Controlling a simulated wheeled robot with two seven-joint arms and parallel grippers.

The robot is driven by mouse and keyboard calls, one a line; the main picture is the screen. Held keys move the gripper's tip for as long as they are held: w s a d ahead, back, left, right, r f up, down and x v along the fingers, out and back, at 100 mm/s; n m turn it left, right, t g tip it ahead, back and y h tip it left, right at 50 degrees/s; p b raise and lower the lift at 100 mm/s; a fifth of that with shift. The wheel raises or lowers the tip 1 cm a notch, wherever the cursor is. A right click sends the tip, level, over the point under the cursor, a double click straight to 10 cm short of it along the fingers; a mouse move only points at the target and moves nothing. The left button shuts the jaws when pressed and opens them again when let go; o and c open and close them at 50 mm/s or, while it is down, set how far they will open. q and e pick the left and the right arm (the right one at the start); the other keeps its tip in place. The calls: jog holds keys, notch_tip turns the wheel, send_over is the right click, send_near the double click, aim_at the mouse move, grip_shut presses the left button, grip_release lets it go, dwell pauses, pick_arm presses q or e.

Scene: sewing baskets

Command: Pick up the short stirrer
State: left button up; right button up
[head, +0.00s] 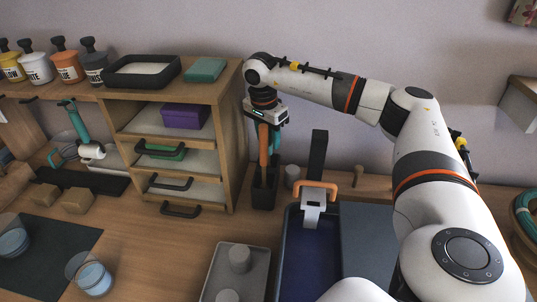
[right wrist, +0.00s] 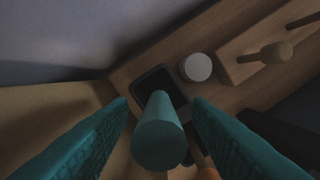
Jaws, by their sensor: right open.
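My right gripper (head: 268,135) points down over the black upright holder (head: 264,190) beside the wooden drawer unit. In the right wrist view its two teal fingers (right wrist: 160,130) are apart. Between them is the round end of a teal stirrer (right wrist: 158,135), seen from above, with a gap on each side. The stirrer stands in the dark square holder (right wrist: 152,82). An orange stirrer (head: 263,145) also stands in the holder; a bit of orange (right wrist: 207,173) shows at the wrist view's bottom edge. I cannot tell their lengths. My left gripper is not in view.
The wooden drawer unit (head: 228,150) stands close left of the gripper. A grey cylinder (head: 292,176) is right of the holder and shows in the wrist view (right wrist: 195,67). A dark blue tray (head: 312,250) and a grey tray (head: 240,282) lie in front.

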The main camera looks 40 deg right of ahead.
notch_tip(320, 180, down, 2)
jog(key=shift+d, duration=0.15)
jog(key=shift+c, duration=0.4)
jog(key=c, duration=0.9)
grip_shut()
jog(key=shift+r, duration=0.2)
